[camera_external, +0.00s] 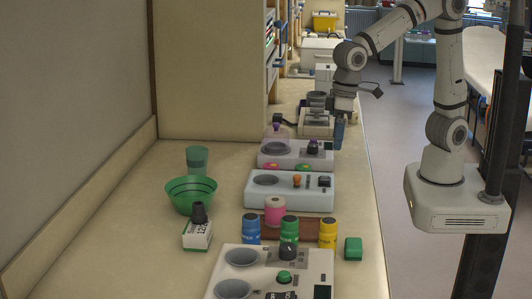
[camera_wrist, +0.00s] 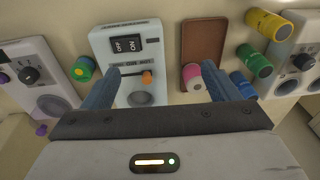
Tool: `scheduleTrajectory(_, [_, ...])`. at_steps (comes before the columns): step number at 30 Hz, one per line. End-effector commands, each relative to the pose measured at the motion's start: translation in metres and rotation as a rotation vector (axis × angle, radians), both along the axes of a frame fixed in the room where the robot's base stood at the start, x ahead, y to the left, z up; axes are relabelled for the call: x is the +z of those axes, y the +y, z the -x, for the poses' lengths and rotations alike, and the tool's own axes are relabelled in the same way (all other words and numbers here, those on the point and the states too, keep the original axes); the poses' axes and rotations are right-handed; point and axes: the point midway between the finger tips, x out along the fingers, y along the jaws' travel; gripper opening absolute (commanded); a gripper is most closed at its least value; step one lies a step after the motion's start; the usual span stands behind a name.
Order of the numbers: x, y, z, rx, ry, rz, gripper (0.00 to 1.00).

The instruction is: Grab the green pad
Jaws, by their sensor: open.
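A small green block (camera_external: 353,248), the most pad-like green thing, lies on the counter at the front right, beside the yellow bottle. I cannot make it out in the wrist view. A flat green piece (camera_external: 299,167) also shows between two devices. A round green thing with a yellow middle (camera_wrist: 83,68) lies left of my fingers in the wrist view. My gripper (camera_external: 339,147) points down over the counter's right side, well behind the green block. In the wrist view its blue fingers (camera_wrist: 160,70) are apart and empty, above the orange-knobbed device and the pink roll.
The white device with an orange knob (camera_external: 291,190) and another grey device (camera_external: 272,260) stand on the counter. Blue (camera_external: 251,229), green (camera_external: 289,230) and yellow (camera_external: 328,233) bottles stand in a row. A green bowl (camera_external: 191,194) is at left. The counter's right strip is mostly clear.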

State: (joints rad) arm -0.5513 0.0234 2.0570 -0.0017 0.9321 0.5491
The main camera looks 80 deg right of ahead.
Motion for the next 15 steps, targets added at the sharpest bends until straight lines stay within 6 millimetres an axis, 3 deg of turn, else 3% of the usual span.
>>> scheduleTrajectory(1, [-0.014, 0.032, -0.001, 0.014, 0.022, 0.008, 0.82])
scheduleTrajectory(3, [-0.030, 0.073, 0.000, 0.013, 0.045, 0.016, 0.82])
scheduleTrajectory(9, [-0.077, 0.172, 0.024, 0.008, 0.092, 0.046, 0.82])
scheduleTrajectory(12, [-0.094, 0.203, 0.037, 0.004, 0.104, 0.059, 0.82])
scheduleTrajectory(15, [-0.103, 0.219, 0.045, -0.001, 0.109, 0.065, 0.82])
